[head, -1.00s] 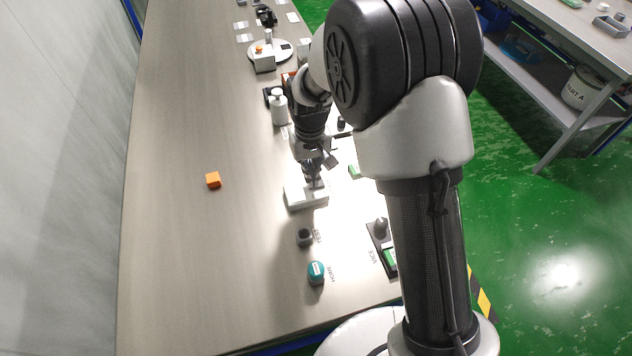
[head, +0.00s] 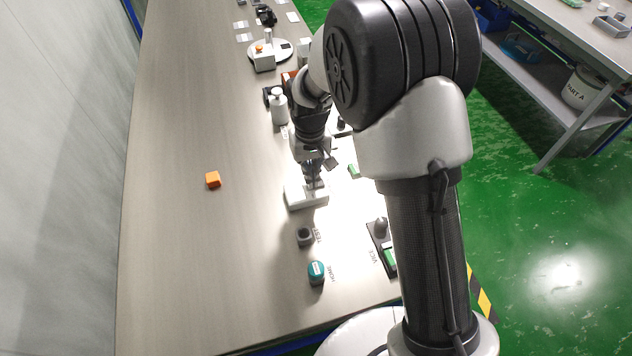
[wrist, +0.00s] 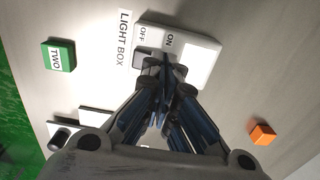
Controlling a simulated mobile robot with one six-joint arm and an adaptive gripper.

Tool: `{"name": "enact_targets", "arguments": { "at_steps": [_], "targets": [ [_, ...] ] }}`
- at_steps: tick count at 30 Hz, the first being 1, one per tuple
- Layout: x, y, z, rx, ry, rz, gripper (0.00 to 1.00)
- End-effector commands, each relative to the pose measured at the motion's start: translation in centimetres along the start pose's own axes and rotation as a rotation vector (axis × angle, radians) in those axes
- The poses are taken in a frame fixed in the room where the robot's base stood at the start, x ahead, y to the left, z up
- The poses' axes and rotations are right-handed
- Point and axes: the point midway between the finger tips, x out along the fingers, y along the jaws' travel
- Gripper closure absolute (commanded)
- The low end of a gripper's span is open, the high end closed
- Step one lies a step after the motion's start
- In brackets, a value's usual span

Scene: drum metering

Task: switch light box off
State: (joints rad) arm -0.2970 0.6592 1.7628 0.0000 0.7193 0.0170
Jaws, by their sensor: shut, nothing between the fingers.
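The light box switch (wrist: 205,62) is a white box with ON and OFF lettering, beside a LIGHT BOX label (wrist: 123,40) in the wrist view. In the head view the same white box (head: 296,199) sits on the bench below my gripper (head: 315,182). My gripper (wrist: 165,66) is shut and empty, pointing down. Its fingertips are over the middle of the box, near the OFF and ON lettering, and hide part of it. I cannot tell whether the tips touch the rocker or which way it is tipped.
An orange cube (head: 213,180) lies left of the switch box. A green block marked TWO (wrist: 58,55) lies nearby. A grey cup (head: 304,237) and a teal-topped jar (head: 316,273) stand in front. A white bottle (head: 279,108) stands behind. The bench's left side is mostly clear.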

Motion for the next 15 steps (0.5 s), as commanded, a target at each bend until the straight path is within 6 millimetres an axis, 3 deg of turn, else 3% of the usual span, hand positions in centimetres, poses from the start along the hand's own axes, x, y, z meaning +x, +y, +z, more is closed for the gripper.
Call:
{"name": "enact_targets", "arguments": {
  "at_steps": [15],
  "targets": [
    [0.84, 0.00, 0.02, 0.000, -0.001, 0.000, 1.00]
  ]
}}
